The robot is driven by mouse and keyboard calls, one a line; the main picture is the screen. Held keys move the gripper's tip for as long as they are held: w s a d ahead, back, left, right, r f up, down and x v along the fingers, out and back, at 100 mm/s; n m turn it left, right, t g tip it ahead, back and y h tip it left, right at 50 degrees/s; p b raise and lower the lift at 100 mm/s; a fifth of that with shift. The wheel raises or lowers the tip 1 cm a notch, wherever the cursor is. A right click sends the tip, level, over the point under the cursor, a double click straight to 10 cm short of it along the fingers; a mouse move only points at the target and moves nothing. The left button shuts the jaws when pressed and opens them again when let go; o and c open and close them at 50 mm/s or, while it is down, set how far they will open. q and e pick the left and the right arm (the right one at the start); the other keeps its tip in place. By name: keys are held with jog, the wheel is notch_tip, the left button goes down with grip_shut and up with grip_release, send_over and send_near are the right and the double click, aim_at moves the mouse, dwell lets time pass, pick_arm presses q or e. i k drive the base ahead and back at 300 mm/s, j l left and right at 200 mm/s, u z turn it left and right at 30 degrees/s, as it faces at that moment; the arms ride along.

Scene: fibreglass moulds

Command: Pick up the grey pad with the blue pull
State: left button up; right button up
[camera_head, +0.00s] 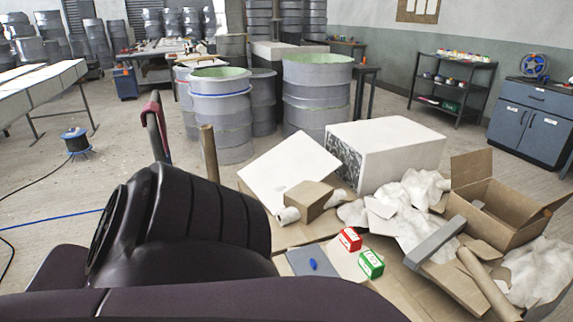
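The grey pad (300,259) lies flat on the cluttered cardboard-covered surface at the lower middle. A small blue pull (313,264) sits on its top face. The pad's near edge is partly hidden behind a dark part in the foreground, which looks like my own arm. A red and white box (349,239) and a green and white box (371,264) stand to the right of the pad. Neither of my grippers shows in this view, so their positions relative to the pad cannot be seen.
A white board (289,168), a small brown box (309,200) and a large white block (392,152) lie behind the pad. A grey bar (435,242), crumpled paper, a cardboard tube (488,284) and an open carton (500,205) crowd the right.

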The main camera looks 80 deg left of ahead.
aim_at(313, 266)
jog(key=j+u, duration=0.1)
jog(key=u, duration=1.15)
jog(key=l+u, duration=0.1)
jog(key=u, duration=0.85)
jog(key=i+z, duration=0.1)
jog(key=z, duration=0.25)
jog(key=j+z, duration=0.3)
jog(key=i+j+z, duration=0.1)
jog(key=j+z, duration=0.2)
jog(key=j, duration=0.2)
jog(key=j+z, duration=0.2)
jog(key=j, duration=0.65)
jog(key=k+j+z, duration=0.2)
jog(key=j, duration=0.65)
jog(key=k+j, duration=0.1)
jog(key=j, duration=1.65)
